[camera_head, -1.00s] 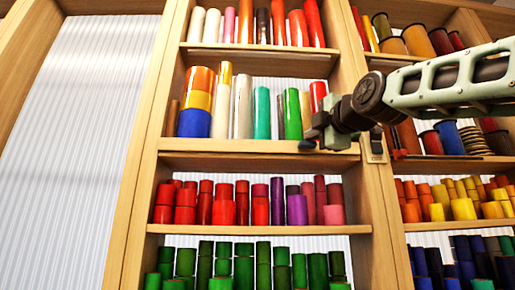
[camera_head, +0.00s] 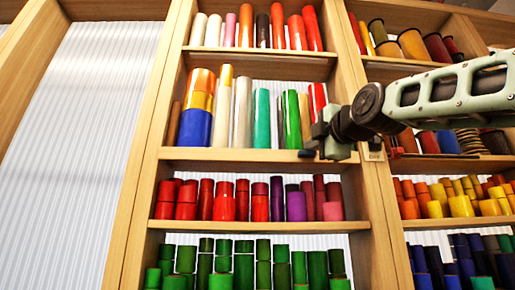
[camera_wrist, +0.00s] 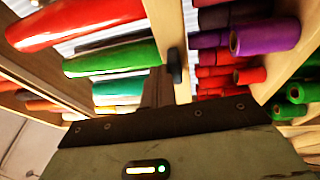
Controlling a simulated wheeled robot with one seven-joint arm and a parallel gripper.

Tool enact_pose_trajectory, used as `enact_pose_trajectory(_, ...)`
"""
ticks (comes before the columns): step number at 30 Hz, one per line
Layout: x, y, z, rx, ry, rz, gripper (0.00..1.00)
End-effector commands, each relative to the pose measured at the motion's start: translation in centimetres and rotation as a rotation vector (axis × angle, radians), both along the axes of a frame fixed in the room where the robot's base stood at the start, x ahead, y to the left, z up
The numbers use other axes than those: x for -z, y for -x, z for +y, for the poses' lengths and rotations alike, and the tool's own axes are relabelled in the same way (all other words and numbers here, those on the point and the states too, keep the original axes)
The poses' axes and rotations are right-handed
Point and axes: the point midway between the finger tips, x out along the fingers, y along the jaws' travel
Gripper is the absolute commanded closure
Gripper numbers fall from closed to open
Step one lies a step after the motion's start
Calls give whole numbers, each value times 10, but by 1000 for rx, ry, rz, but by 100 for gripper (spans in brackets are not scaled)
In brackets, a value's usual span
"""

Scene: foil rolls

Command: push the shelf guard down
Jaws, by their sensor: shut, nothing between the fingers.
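The shelf guard (camera_head: 235,154) is a pale wooden board along the front of the middle shelf, below the blue, silver and green rolls. It also shows in the wrist view as a wooden strip (camera_wrist: 171,27) running down the middle. My gripper (camera_head: 307,153) is shut and empty at the right part of the guard, its dark tip at the guard's top edge. The tip (camera_wrist: 174,68) overlaps the strip in the wrist view, and looks to be touching it. The guard's right end is partly hidden behind my gripper.
Foil rolls stand behind the guard, including a green roll (camera_head: 291,118) close to my gripper. Red and purple rolls (camera_head: 277,198) fill the shelf below. A wooden upright (camera_head: 372,170) with a small label stands just right of my gripper.

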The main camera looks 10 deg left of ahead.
Motion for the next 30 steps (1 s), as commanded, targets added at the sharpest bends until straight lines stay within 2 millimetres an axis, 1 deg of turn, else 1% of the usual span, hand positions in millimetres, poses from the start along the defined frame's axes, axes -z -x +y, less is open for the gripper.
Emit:
enact_pose_trajectory(7,-4,0,0,1,-1,1,100)
enact_pose_trajectory(16,-3,1,0,0,-1,1,100)
enact_pose_trajectory(30,-2,27,-7,-1,-1,0,100)
